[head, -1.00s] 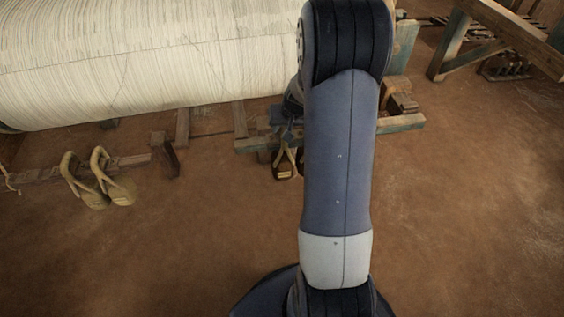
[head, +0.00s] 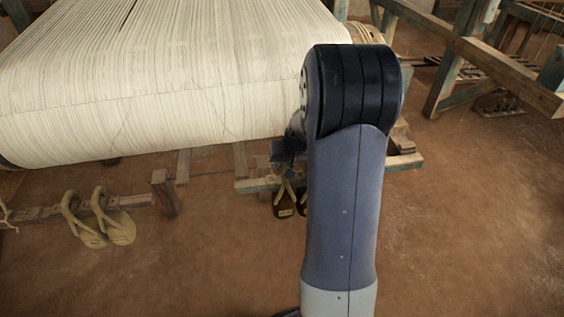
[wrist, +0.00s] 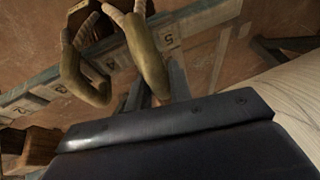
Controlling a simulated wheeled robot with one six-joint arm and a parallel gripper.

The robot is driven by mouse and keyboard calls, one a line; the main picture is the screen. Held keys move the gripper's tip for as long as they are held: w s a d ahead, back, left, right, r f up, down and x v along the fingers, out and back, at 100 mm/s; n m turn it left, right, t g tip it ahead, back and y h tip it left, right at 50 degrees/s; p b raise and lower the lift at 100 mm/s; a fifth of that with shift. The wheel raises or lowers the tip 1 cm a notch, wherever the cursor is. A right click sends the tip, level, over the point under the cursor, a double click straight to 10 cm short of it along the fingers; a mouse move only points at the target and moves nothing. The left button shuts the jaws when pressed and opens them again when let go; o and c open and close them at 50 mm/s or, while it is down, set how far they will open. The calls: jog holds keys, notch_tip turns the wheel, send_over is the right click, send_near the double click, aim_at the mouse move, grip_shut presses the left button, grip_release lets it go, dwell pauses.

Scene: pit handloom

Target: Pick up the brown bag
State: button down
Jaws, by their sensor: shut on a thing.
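In the wrist view, thick olive-tan straps (wrist: 147,55) curve just beyond the dark edge of my wrist. A second, tan pair of sandals (head: 98,220) is at the left, against a low rail.
The loom's roll of white warp threads (head: 150,90) fills the upper left, above the gripper. A low wooden beam (head: 405,162) lies behind the gripper. A slanting timber frame (head: 480,60) stands at the upper right. The brown floor (head: 470,230) is clear at the right.

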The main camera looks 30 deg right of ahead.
jog(key=s+a, duration=0.2)
jog(key=s, duration=0.6)
jog(key=s+a+b, duration=0.1)
jog(key=s+a, duration=0.1)
jog(key=s, duration=0.5)
jog(key=shift+s+a, duration=0.3)
jog(key=shift+s, duration=0.1)
